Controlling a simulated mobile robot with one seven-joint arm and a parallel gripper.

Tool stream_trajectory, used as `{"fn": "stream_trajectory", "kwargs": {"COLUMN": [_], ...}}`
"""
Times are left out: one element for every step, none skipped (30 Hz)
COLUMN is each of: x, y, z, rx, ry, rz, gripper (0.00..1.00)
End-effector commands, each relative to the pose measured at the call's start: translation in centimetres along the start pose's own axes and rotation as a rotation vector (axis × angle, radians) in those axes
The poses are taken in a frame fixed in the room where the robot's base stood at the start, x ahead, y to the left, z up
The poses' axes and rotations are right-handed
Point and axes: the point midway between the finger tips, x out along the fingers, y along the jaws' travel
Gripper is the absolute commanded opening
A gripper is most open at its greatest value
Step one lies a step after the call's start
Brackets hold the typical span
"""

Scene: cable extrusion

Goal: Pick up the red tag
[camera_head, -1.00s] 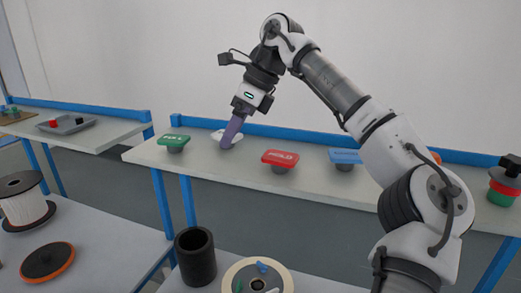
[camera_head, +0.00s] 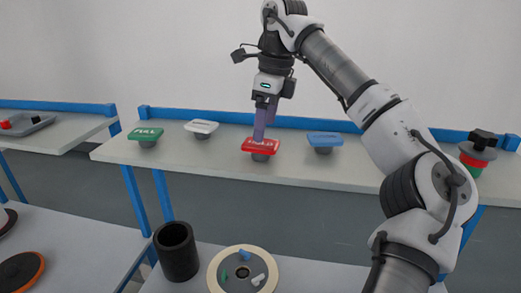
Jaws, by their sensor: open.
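The red tag (camera_head: 260,146) is a flat red plate with pale lettering on a short dark round base. It sits on the long grey shelf (camera_head: 200,168), between the white tag and the blue tag. My gripper (camera_head: 262,136) has purple fingers and points down at the red tag. Its fingertips are at or just above the back part of the tag, and I cannot tell whether they touch it. The gripper is open, and the fingers overlap in this view. The tag appears to rest on its base.
A green tag (camera_head: 146,134), a white tag (camera_head: 201,127) and a blue tag (camera_head: 325,140) stand along the shelf. A stack of black, red and green pieces (camera_head: 476,152) stands at the right. A black cylinder (camera_head: 177,251) and a pale spool (camera_head: 243,270) are on the lower front surface.

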Motion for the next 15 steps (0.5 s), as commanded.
{"fn": "stream_trajectory", "kwargs": {"x": [0.3,0.4,0.6,0.7,0.9,1.2,1.6,1.9,2.4,2.8,3.2,3.8,4.2,4.6,5.0], "y": [0.0,0.0,0.1,0.1,0.1,0.2,0.3,0.4,0.6,0.7,0.8,0.8,0.8,0.8,0.8], "z": [0.0,0.0,0.0,0.0,0.0,0.0,0.0,0.0,0.0,0.0,0.1,0.1,0.1,0.1,0.1], "rx": [-0.001,-0.002,-0.002,-0.002,-0.002,-0.002,-0.001,-0.002,-0.002,-0.002,-0.002,-0.002,-0.002,-0.002,-0.002], "ry": [-0.001,-0.001,-0.001,-0.001,-0.002,-0.002,-0.002,-0.001,-0.001,-0.001,-0.001,-0.001,-0.001,-0.001,-0.003], "rz": [0.000,0.000,0.000,0.000,0.000,0.001,0.001,0.002,0.003,0.002,0.001,0.002,0.003,0.003,0.002], "gripper": [0.76,0.76,0.76,0.76,0.76,0.76,0.76,0.76,0.76,0.76,0.76,0.76,0.76,0.76,0.76]}}
